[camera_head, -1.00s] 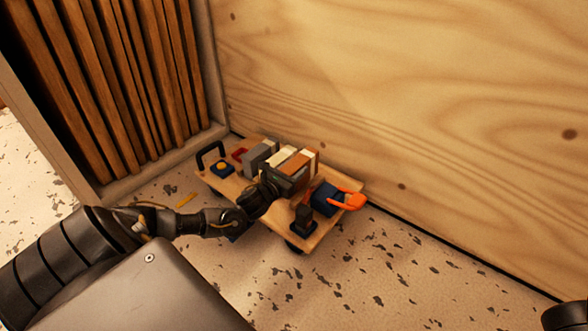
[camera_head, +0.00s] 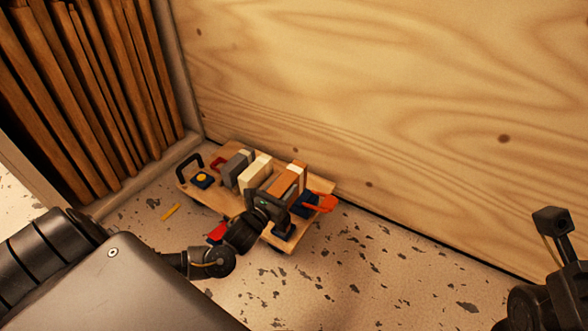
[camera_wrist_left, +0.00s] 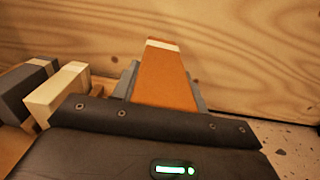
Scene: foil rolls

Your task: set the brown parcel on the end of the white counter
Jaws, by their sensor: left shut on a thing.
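The brown parcel (camera_head: 283,184), an orange-brown box with a white band, is over the small wooden platform (camera_head: 213,197) in the head view. My left gripper (camera_head: 272,203) is shut on it. In the left wrist view the parcel (camera_wrist_left: 165,80) stands between two grey fingers, its white band at the far end. Its underside is hidden, so I cannot tell if it is clear of the platform. No white counter shows. My right arm shows at the right edge of the head view, with no gripper fingers visible.
A cream box (camera_head: 254,174) and a grey box (camera_head: 235,167) stand left of the parcel. A dark blue item and an orange item (camera_head: 322,201) lie to its right. A plywood wall (camera_head: 400,90) rises close behind. Speckled floor (camera_head: 330,275) is open in front.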

